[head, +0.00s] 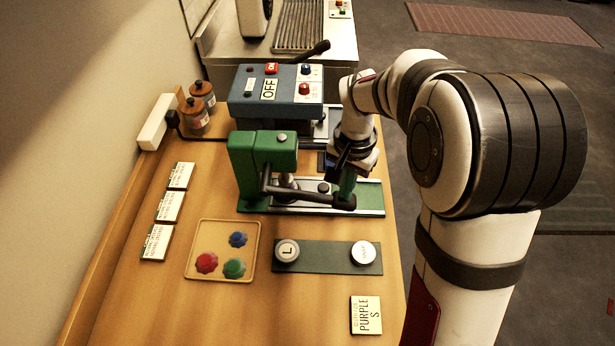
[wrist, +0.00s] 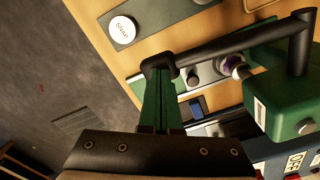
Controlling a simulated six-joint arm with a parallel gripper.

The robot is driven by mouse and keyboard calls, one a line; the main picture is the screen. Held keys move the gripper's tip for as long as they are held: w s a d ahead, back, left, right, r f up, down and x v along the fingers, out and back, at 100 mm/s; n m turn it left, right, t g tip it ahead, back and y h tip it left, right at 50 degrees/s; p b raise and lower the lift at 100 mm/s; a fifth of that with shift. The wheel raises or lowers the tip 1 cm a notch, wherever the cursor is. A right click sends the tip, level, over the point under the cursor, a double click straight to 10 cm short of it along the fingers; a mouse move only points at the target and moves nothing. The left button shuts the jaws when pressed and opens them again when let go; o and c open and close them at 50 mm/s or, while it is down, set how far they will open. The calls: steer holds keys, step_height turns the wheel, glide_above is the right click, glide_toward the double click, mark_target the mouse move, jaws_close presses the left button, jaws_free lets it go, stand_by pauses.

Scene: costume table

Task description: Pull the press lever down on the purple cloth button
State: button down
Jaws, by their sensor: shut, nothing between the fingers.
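The green press (head: 262,158) stands on the table, with its black lever (head: 308,195) reaching right to a knob at its end. The lever (wrist: 225,45) also crosses the wrist view. A small purple piece, probably the cloth button (wrist: 232,66), sits under the press head in the wrist view; I cannot make it out in the head view. My gripper (head: 346,192) is shut and empty, its green fingers at the lever's end knob. In the wrist view the fingertips (wrist: 160,75) overlap the knob (wrist: 157,65); I cannot tell whether they touch it.
A blue-grey box (head: 276,105) marked OFF stands behind the press. A tan tray (head: 205,266) with coloured pieces lies in front. A dark green plate (head: 325,257) carries an L disc and a white disc. A card (head: 366,315) reads PURPLE S. Jars (head: 203,95) stand left.

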mark_target(339, 199)
steer(key=shift+f, duration=0.2)
steer(key=shift+a+f, duration=0.2)
steer(key=shift+f, duration=0.45)
steer(key=shift+a+f, duration=0.2)
steer(key=shift+f, duration=0.45)
steer(key=shift+a+f, duration=0.1)
steer(key=shift+f, duration=0.4)
stand_by(0.4)
step_height(339, 199, up, 14)
steer(key=shift+r, duration=0.25)
stand_by(0.5)
